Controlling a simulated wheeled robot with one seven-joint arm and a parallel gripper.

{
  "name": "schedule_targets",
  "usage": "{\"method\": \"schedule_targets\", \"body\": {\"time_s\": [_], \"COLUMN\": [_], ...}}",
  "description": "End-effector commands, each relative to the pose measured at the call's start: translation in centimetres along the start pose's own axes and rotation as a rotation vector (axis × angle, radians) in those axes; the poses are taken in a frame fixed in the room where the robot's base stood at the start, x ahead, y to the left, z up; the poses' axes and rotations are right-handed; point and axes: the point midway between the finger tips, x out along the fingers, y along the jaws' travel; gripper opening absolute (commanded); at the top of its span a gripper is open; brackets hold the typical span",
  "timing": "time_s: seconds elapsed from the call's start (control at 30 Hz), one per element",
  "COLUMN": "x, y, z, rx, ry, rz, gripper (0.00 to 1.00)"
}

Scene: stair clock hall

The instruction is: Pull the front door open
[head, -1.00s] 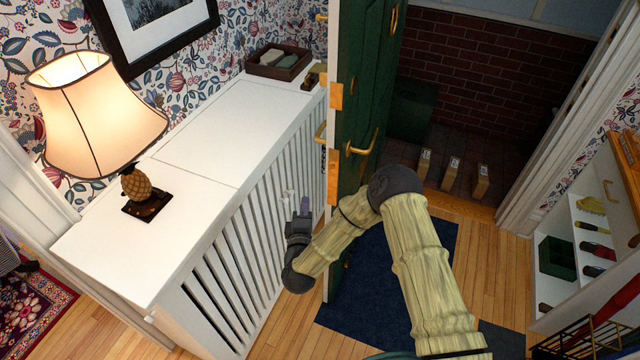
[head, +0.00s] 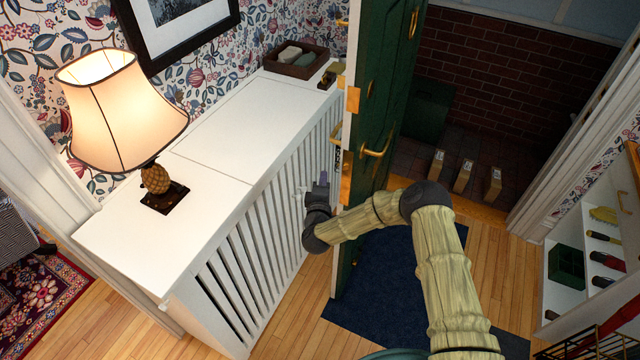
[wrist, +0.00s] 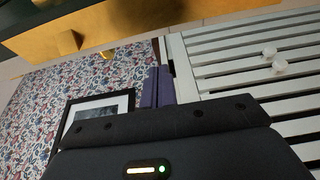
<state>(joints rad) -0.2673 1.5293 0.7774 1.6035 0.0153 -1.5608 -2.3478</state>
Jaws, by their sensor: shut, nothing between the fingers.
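The front door (head: 376,130) is dark green and stands swung well open into the hall, its edge toward me, close to the white slatted cabinet. A brass handle (head: 376,148) is on its green face, with brass plates (head: 352,100) along the edge. My gripper (head: 324,178) is on the cabinet side of the door, between the door edge and the slats, shut and empty. In the wrist view its purple fingers (wrist: 157,85) are together, with slats to the right and a brass piece (wrist: 70,40) of the door above. I cannot tell whether it touches the door.
The white slatted cabinet (head: 225,180) stands left of the door, with a lit lamp (head: 125,115) and a tray (head: 297,62) on top. A blue mat (head: 385,285) lies on the floor. The doorway shows several wooden blocks (head: 463,177) and a brick wall. A white shelf (head: 575,300) is at right.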

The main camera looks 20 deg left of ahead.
Motion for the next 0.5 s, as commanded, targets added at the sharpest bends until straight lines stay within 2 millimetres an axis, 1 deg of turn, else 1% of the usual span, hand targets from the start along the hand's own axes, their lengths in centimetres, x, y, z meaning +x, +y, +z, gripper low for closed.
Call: {"method": "schedule_targets", "body": {"time_s": [0.03, 0.23, 0.33, 0.5], "x": [-0.2, -1.0, -1.1, -1.1], "y": [0.2, 0.1, 0.1, 0.0], "z": [0.8, 2.6, 3.0, 3.0], "rx": [0.001, 0.0, 0.001, 0.0], "ry": [-0.003, -0.001, -0.001, 0.0], "rz": [-0.004, -0.003, -0.002, 0.0], "gripper": [0.0, 0.0, 0.0, 0.0]}}
